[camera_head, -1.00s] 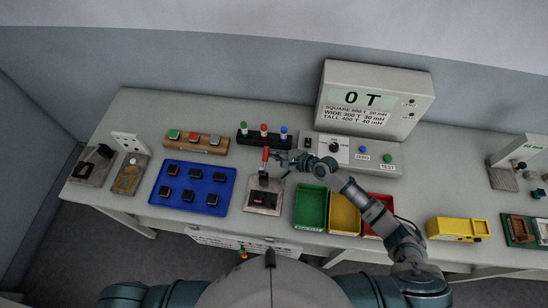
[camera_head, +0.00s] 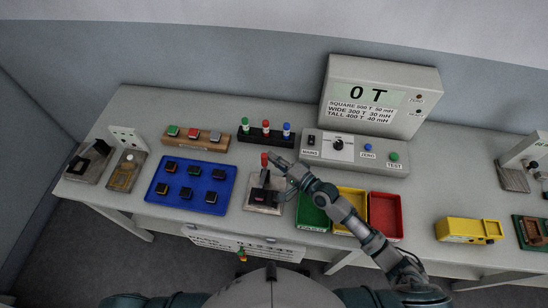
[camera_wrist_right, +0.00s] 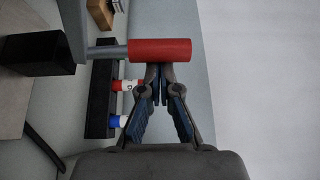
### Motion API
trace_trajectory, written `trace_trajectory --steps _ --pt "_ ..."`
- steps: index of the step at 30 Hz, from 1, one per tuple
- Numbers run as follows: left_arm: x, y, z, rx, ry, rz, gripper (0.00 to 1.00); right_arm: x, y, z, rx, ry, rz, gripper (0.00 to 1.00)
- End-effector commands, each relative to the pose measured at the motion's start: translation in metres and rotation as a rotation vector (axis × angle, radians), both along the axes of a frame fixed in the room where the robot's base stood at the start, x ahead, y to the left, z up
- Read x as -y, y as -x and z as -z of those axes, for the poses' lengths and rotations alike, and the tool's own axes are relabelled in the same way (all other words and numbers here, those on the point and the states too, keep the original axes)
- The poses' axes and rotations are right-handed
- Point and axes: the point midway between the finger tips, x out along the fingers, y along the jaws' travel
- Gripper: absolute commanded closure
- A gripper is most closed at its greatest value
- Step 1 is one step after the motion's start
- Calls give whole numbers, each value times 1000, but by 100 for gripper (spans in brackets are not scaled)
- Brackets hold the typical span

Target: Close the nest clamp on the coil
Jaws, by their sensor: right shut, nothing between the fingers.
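The nest clamp has a red handle (camera_head: 264,159) standing up above its grey metal base plate (camera_head: 262,208). A dark coil (camera_head: 260,196) with some red on it sits on this plate, partly hidden by clamp parts. My right gripper (camera_head: 280,160) is just to the right of the handle. In the right wrist view, the red handle (camera_wrist_right: 160,50) lies across the tips of my right gripper (camera_wrist_right: 160,72). The fingers are shut with nothing between them, and the tips are against or very near the handle's side. My left gripper is not in view.
A blue tray (camera_head: 189,207) with several dark coils lies left of the nest. Green (camera_head: 312,216), yellow (camera_head: 351,200) and red (camera_head: 385,218) bins are at right, under my arm. A black rack (camera_head: 256,137) with three coloured pegs and the tester (camera_head: 375,160) stand behind.

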Motion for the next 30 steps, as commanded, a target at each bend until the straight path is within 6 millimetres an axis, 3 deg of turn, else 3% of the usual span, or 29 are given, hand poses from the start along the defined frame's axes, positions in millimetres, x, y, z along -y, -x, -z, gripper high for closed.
trace_trajectory --steps 3,9,14,30 --pt "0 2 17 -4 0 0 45 -1 7 5 102 23 -2 100" --pt "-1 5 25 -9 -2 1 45 -4 16 1 183 34 0 100" --pt "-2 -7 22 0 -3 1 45 -4 21 1 181 36 0 100" --pt "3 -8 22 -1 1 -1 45 -8 29 4 173 38 -9 100"
